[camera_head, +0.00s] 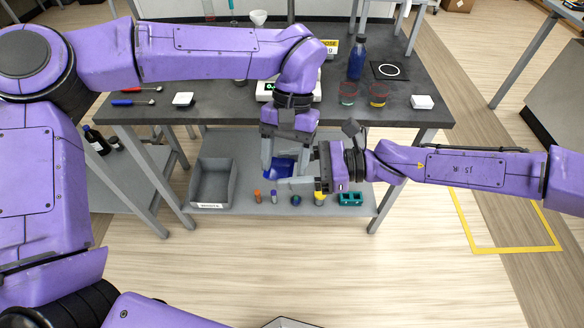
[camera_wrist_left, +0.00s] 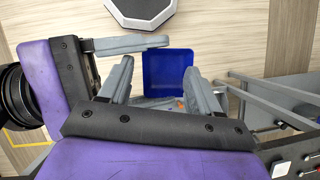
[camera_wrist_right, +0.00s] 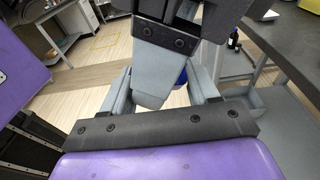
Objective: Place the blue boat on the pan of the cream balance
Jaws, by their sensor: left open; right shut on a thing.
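The blue boat (camera_head: 279,169) is a small open dish held in the air in front of the bench. My right gripper (camera_head: 288,182) comes in from the right and is shut on it. The boat also shows in the left wrist view (camera_wrist_left: 168,74) and partly in the right wrist view (camera_wrist_right: 182,80). My left gripper (camera_head: 284,165) points down, open, its fingers around the boat's near space; I cannot tell whether they touch it.
On the shelf below stand a grey waste bin (camera_head: 213,183), several small items and a teal rack (camera_head: 350,198). My two grippers are very close together.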

